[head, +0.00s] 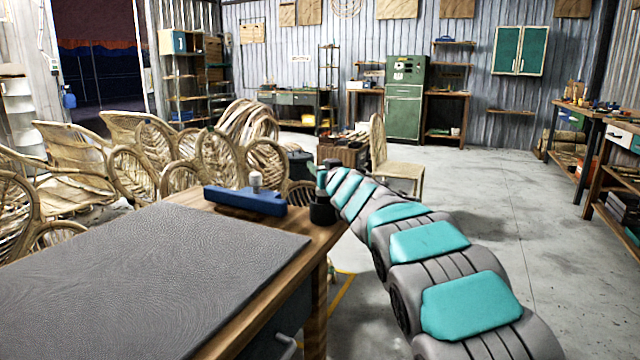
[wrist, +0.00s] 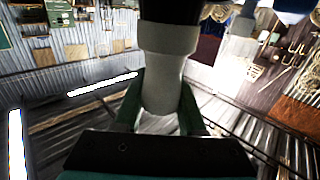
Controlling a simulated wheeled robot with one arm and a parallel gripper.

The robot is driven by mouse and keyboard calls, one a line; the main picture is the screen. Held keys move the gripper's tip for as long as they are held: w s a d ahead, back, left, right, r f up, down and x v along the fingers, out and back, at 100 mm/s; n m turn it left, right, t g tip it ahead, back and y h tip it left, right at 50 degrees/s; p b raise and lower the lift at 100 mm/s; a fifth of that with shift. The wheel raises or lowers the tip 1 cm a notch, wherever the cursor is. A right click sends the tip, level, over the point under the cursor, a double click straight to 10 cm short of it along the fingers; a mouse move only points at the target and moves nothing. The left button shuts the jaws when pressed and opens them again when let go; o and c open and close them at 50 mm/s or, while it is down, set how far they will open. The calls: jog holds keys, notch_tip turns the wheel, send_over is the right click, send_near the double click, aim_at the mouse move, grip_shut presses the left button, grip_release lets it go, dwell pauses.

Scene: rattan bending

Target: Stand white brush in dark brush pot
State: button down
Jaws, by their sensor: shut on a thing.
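The dark brush pot (head: 322,212) stands at the right corner of the workbench, near its edge. My gripper (head: 322,178) is low over that corner, right above the pot in the head view. In the wrist view my gripper (wrist: 160,112) is shut on the white brush (wrist: 163,85), with one green finger on each side of its pale body. The brush has a wider pale collar and a dark part beyond it at the top of that view. The brush is hardly visible in the head view, and I cannot tell whether any of it is inside the pot.
A dark textured mat (head: 150,275) covers much of the wooden workbench (head: 318,238). Rattan chair frames (head: 200,160) crowd behind it. The floor to the right is open.

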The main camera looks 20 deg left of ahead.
jog(key=shift+f+b, duration=0.5)
jog(key=shift+f, duration=0.85)
jog(key=shift+f, duration=0.3)
jog(key=shift+c, duration=2.4)
grip_release()
jog(key=b+v, duration=0.1)
jog(key=v, duration=1.1)
jog(key=shift+r, duration=0.3)
jog(key=shift+d, duration=0.1)
